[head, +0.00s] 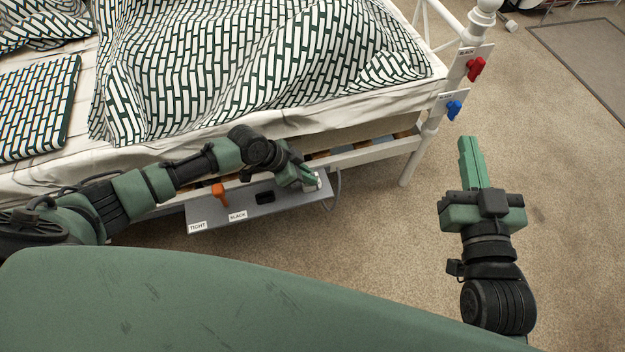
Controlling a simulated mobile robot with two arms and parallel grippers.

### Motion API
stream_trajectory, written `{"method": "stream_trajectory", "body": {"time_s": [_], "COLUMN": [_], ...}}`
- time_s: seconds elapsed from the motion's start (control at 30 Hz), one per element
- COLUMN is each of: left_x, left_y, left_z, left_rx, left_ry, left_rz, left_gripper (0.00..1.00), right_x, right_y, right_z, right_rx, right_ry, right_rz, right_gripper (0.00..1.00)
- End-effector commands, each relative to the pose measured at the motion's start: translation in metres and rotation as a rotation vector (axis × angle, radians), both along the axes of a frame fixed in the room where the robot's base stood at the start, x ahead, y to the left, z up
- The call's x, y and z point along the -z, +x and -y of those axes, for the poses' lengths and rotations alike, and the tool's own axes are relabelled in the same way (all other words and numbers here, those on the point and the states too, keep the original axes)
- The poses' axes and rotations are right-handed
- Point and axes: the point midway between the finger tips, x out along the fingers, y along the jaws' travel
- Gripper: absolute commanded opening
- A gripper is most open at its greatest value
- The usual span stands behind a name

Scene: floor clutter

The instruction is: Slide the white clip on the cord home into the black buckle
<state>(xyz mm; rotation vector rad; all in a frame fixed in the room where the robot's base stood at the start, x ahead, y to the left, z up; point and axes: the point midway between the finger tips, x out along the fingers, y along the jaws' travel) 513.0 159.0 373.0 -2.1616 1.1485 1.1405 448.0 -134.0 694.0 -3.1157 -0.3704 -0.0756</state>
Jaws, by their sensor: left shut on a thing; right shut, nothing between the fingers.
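The black buckle (265,197) sits on a grey board fixed along the bed's lower side, above a label reading BLACK. My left gripper (309,180) is at the right end of that board, to the right of the buckle and apart from it. It is shut on the white clip (319,181), which shows only as a small pale piece at the fingertips. A grey cord (337,190) loops down beside the clip at the board's right end. My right gripper (470,152) is shut and empty over the carpet, well to the right.
An orange piece (218,193) stands on the grey board (225,212) left of the buckle, near a TIGHT label (197,227). The bed frame (375,152) runs just behind the board. Red (476,69) and blue (454,109) pieces hang on the bedpost.

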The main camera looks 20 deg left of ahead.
Motion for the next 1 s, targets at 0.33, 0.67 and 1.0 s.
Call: {"method": "stream_trajectory", "body": {"time_s": [0.33,0.67,1.0], "left_x": [-0.001,-0.002,-0.003], "left_y": [0.0,0.0,0.0], "left_z": [0.0,0.0,0.0], "left_rx": [0.0,0.0,0.0], "left_ry": [0.0,0.0,0.0], "left_rz": [0.0,0.0,0.0], "left_gripper": [0.0,0.0,0.0], "right_x": [0.005,0.011,0.017], "right_y": [0.0,-0.001,-0.002], "right_z": [0.001,0.002,0.003], "right_rx": [0.002,0.004,0.006], "right_ry": [-0.007,-0.014,-0.021], "right_rz": [-0.026,-0.053,-0.082], "right_gripper": [0.0,0.0,0.0]}}
